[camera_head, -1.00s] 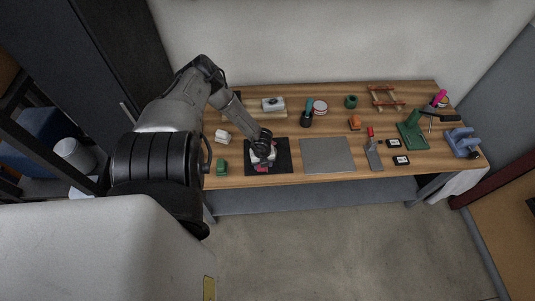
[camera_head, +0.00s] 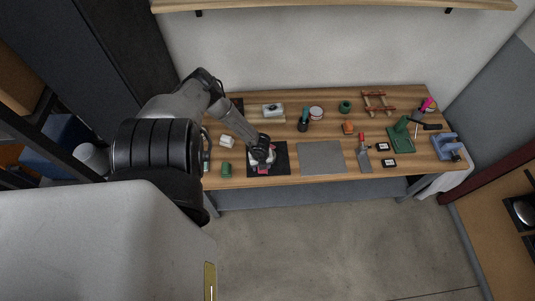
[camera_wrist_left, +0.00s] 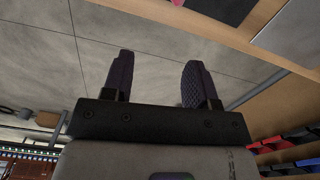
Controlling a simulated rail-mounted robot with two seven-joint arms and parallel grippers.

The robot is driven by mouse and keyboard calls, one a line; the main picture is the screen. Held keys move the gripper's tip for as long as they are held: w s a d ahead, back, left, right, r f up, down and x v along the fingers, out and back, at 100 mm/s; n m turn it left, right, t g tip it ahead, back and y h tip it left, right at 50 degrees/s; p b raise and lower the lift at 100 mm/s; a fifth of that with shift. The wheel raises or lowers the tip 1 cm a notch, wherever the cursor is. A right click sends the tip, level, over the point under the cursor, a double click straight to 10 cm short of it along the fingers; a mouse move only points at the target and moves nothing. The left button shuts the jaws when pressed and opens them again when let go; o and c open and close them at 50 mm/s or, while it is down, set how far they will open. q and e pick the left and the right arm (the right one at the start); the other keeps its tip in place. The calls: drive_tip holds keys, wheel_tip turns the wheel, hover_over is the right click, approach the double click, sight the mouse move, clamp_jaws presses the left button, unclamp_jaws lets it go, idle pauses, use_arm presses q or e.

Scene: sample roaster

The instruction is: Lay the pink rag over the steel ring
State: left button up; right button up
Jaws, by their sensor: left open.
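My left gripper (camera_head: 262,158) is over the black mat (camera_head: 281,170) at the left part of the bench. In the left wrist view the left gripper (camera_wrist_left: 158,78) is open, with nothing between its two dark fingers. A small pink patch (camera_head: 263,171), likely the pink rag, shows on the mat just below the gripper. A sliver of pink (camera_wrist_left: 177,2) also shows at the top edge of the wrist view. Pale material shows beside the fingers, partly hidden by them. I cannot make out the steel ring. My right gripper is not in view.
A grey plate (camera_head: 321,157) lies right of the mat. A green block (camera_head: 226,169) and a white item (camera_head: 227,141) lie to its left. A red-handled scraper (camera_head: 364,154), a green stand (camera_head: 400,136) and a blue tool (camera_head: 446,147) are farther right.

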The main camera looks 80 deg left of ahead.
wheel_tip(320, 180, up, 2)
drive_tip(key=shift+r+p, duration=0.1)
drive_tip(key=shift+p, duration=0.5)
